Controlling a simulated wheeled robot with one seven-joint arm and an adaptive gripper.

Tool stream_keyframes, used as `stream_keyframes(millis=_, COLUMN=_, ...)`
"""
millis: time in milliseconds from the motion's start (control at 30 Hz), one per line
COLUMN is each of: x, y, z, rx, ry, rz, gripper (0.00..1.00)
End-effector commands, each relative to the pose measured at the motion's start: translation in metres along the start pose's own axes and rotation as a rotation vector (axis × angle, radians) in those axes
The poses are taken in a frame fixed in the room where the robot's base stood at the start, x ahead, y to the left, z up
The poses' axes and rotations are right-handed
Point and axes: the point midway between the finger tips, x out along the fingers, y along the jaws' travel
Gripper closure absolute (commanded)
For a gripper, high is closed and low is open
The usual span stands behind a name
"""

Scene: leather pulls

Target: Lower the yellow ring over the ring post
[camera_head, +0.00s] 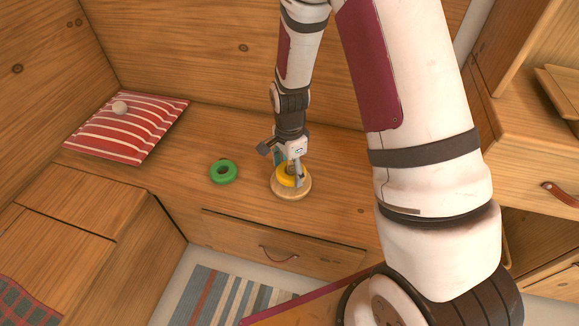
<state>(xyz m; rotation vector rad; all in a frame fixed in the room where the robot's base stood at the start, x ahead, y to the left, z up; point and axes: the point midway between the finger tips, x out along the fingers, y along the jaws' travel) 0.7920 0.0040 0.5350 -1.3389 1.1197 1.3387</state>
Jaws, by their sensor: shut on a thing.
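The yellow ring (286,181) is at my gripper (295,183), which is shut on it. The ring is right over the round wooden base of the ring post (303,195), in the middle of the wooden bench. The gripper and ring cover most of the post, so I cannot tell whether the ring is around it or just above the base. A green ring (223,172) lies flat on the bench to the left, apart from the base.
A drawer with a leather pull (279,254) is below the bench's front edge. Bare bench lies between cushion and green ring.

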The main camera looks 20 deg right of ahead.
Motion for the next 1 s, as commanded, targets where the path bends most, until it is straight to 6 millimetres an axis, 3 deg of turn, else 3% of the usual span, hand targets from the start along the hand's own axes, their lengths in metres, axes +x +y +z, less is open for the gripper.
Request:
stream_keyframes(millis=133, x=0.008, y=0.0, z=0.0, rx=-0.001, ry=0.0, rz=0.0, gripper=0.6)
stream_keyframes(millis=167, x=0.007, y=0.0, z=0.0, rx=-0.001, ry=0.0, rz=0.0, gripper=0.29)
stream_keyframes(millis=233, x=0.007, y=0.0, z=0.0, rx=-0.001, ry=0.0, rz=0.0, gripper=0.13)
stream_keyframes(millis=267, x=0.006, y=0.0, z=0.0, rx=-0.001, ry=0.0, rz=0.0, gripper=0.1)
stream_keyframes(millis=667, x=0.003, y=0.0, z=0.0, rx=-0.001, ry=0.001, rz=-0.001, gripper=0.1)
stream_keyframes(millis=833, x=-0.019, y=-0.001, z=0.0, rx=-0.003, ry=0.001, rz=-0.005, gripper=0.1)
stream_keyframes(millis=1000, x=-0.055, y=-0.001, z=0.0, rx=-0.001, ry=0.001, rz=-0.006, gripper=0.1)
